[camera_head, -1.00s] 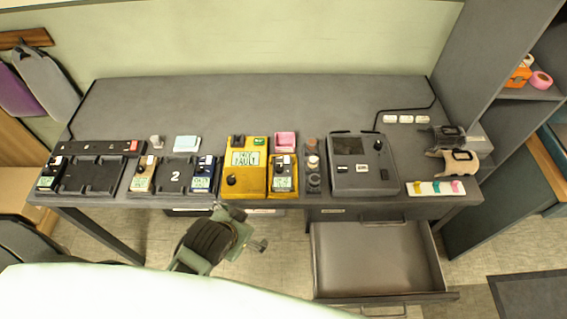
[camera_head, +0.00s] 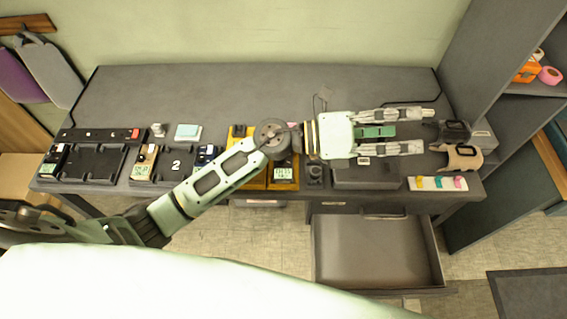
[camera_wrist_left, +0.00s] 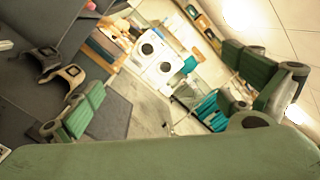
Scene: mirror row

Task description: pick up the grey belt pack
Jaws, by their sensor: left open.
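My left gripper (camera_head: 425,130) is open and empty, its two fingers pointing right over the right part of the desk. Just past its fingertips sit a dark grey arched device (camera_head: 454,132) and a tan arched device (camera_head: 463,157). In the left wrist view, the dark grey device (camera_wrist_left: 40,59) and the tan device (camera_wrist_left: 66,78) are at the left, outside the jaws. Smaller packs with displays stand at the desk's left: a dark one (camera_head: 53,160), a beige one (camera_head: 145,163) and a partly hidden blue one. I cannot tell for certain which is the grey belt pack.
The grey desk (camera_head: 235,92) is clear at the back. A white strip with coloured clips (camera_head: 438,183) lies at its front right. An open drawer (camera_head: 370,250) juts out below. A tall shelf (camera_head: 490,90) stands at the right. My left arm covers part of the yellow charger.

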